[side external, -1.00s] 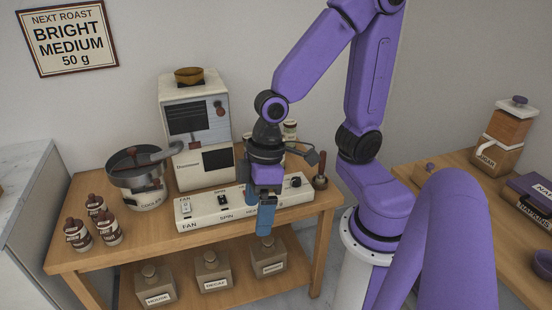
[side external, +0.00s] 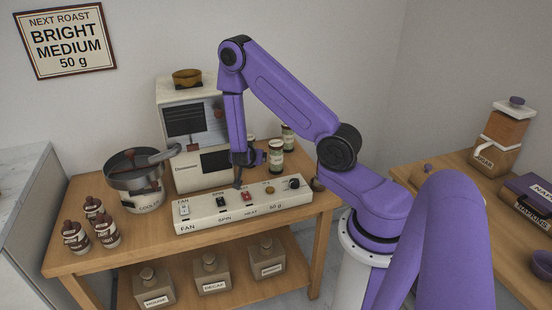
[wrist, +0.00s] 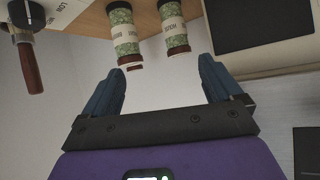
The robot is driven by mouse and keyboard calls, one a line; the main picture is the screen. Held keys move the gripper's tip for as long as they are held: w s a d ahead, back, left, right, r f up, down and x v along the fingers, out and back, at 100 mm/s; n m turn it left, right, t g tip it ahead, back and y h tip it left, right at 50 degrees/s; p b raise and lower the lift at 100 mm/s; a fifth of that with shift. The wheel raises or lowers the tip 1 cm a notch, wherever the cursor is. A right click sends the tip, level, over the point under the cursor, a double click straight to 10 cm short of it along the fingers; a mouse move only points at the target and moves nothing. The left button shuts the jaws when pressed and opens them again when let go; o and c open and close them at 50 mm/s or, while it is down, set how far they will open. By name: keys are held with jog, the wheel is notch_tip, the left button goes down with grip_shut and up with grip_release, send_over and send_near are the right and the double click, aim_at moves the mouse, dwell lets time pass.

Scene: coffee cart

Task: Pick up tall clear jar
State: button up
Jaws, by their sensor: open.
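Two clear jars with green contents, pale labels and dark lids show in the wrist view, a left one (wrist: 125,35) and a right one (wrist: 173,28). In the side external view, several such jars stand behind the control panel, including a front one (side external: 276,157) and a rear one (side external: 288,138); another is partly hidden by my arm. I cannot tell which is the tall one. My gripper (wrist: 161,76) is open and empty, its blue fingers apart, with the jars beyond the fingertips. In the side external view its fingers are mostly hidden.
The control panel (side external: 208,218) lies in front of the jars. The roaster (side external: 196,172) and cooler (side external: 133,178) stand left. Several small brown-capped bottles (side external: 75,237) are at the table's left end. A sugar canister (side external: 503,140) stands on the right table.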

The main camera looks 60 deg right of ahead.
aim_at(274, 148)
jog(key=d+f, duration=0.1)
jog(key=d, duration=0.3)
jog(key=s+d+f+m+g+h, duration=0.1)
jog(key=d+f, duration=0.1)
jog(key=d, duration=0.3)
jog(key=s+d+f+g+h, duration=0.1)
jog(key=d+f, duration=0.1)
jog(key=d, duration=0.3)
jog(key=shift+m, duration=0.3)
jog(key=shift+r+x, duration=0.15)
jog(key=shift+x, duration=1.45)
jog(key=shift+r+x, duration=0.15)
jog(key=shift+x, duration=1.45)
jog(key=shift+w+d, duration=0.1)
jog(key=shift+d, duration=0.05)
jog(key=c, duration=1.4)
